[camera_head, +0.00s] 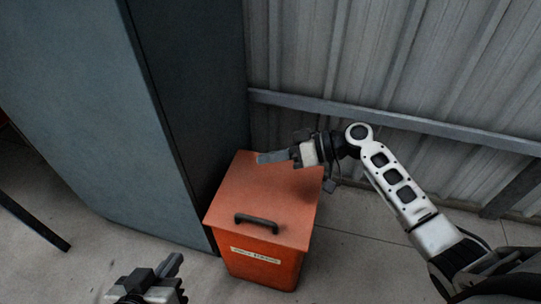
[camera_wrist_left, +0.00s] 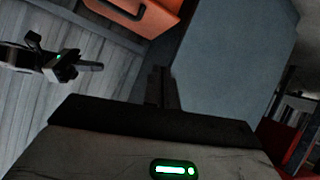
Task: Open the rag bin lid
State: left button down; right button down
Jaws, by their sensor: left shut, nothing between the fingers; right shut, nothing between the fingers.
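The rag bin (camera_head: 262,265) is an orange box with a label on its front, standing on the floor. Its orange lid (camera_head: 262,190) lies shut on top, with a dark handle (camera_head: 257,222) near the front edge. My right gripper (camera_head: 262,157) is shut and empty over the back of the lid; I cannot tell whether it touches it. My left gripper (camera_head: 172,265) is shut and empty, low and left of the bin, apart from it. In the left wrist view the left fingers (camera_wrist_left: 160,88) are together, and the bin handle (camera_wrist_left: 122,8) shows at the top.
A tall blue-grey cabinet (camera_head: 90,100) stands close against the bin's left side. A corrugated metal wall (camera_head: 350,50) with a horizontal rail (camera_head: 400,122) is behind it. The concrete floor (camera_head: 345,265) right of the bin is clear.

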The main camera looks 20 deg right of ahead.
dwell(0.6)
pick_arm(q)
jog(key=n+g, duration=0.2)
jog(key=n, duration=3)
send_over(258, 238)
jog(key=s+a, duration=0.4)
jog(key=s, duration=0.2)
notch_tip(258, 238, down, 6)
jog(key=x, duration=0.9)
jog(key=shift+w+d+f, duration=0.1)
jog(key=shift+w, duration=0.05)
